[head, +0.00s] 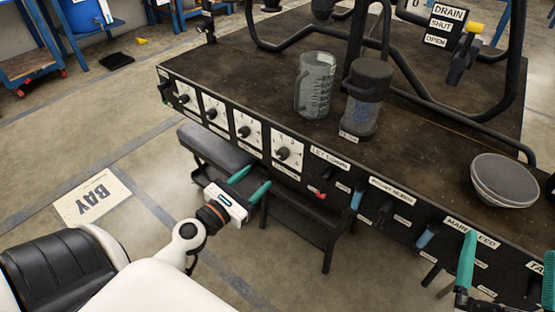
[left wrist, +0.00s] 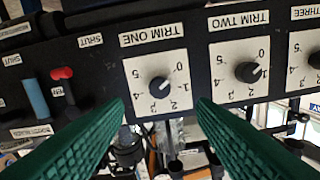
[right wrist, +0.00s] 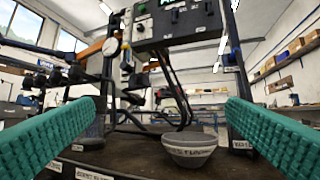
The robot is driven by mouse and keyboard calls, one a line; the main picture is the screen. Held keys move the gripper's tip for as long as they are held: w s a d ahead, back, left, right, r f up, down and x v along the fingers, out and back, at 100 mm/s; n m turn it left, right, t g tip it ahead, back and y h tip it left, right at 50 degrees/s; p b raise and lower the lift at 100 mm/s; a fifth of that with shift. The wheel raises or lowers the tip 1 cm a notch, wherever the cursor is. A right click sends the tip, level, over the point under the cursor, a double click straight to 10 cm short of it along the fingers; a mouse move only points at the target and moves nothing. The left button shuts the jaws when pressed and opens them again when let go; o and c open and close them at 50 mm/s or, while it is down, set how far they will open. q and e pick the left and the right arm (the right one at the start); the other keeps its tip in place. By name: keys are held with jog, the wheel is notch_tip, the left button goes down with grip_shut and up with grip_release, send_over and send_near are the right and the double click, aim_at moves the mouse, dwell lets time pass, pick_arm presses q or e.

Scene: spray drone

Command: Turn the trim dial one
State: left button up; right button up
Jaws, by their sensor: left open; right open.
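The trim one dial (left wrist: 160,87) is a black knob on a white plate with numbers, under a TRIM ONE label, upside down in the left wrist view. In the head view it is the rightmost of several dials (head: 283,153) on the bench's front panel. A pale mark on the knob points toward the upper right in the left wrist view, near the 0 side. My left gripper (head: 259,175) is open in front of the panel, its green fingers apart and empty, with the knob between their tips in the left wrist view. My right gripper (head: 510,245) is open and empty.
The trim two dial (left wrist: 248,72) sits beside it. A red lever (head: 321,188) and blue levers (head: 357,196) stick out of the panel. A clear jug (head: 314,85), a dark-lidded jar (head: 366,97) and a grey bowl (head: 503,181) stand on the bench. A dark stool (head: 215,148) stands below.

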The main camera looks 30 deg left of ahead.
aim_at(280, 158)
pick_arm(q)
jog(key=w, duration=0.2)
jog(key=w+p, duration=0.1)
jog(key=w, duration=0.2)
jog(key=w+p, duration=0.1)
jog(key=w, duration=0.2)
jog(key=shift+w+d, duration=0.15)
jog(key=shift+d, duration=0.15)
jog(key=shift+w+d, duration=0.1)
jog(key=shift+w, duration=0.65)
pick_arm(e)
notch_tip(280, 158, down, 9)
jog(key=d+g+h, duration=0.1)
jog(key=g+h, duration=0.1)
jog(key=g, duration=0.4)
jog(key=shift+w+g, duration=0.3)
jog(key=shift+w, duration=0.05)
pick_arm(q)
jog(key=shift+c, duration=0.2)
pick_arm(e)
jog(key=shift+d, duration=0.1)
pick_arm(q)
jog(key=c, duration=0.9)
jog(key=shift+c, duration=0.2)
jog(key=shift+m, duration=0.3)
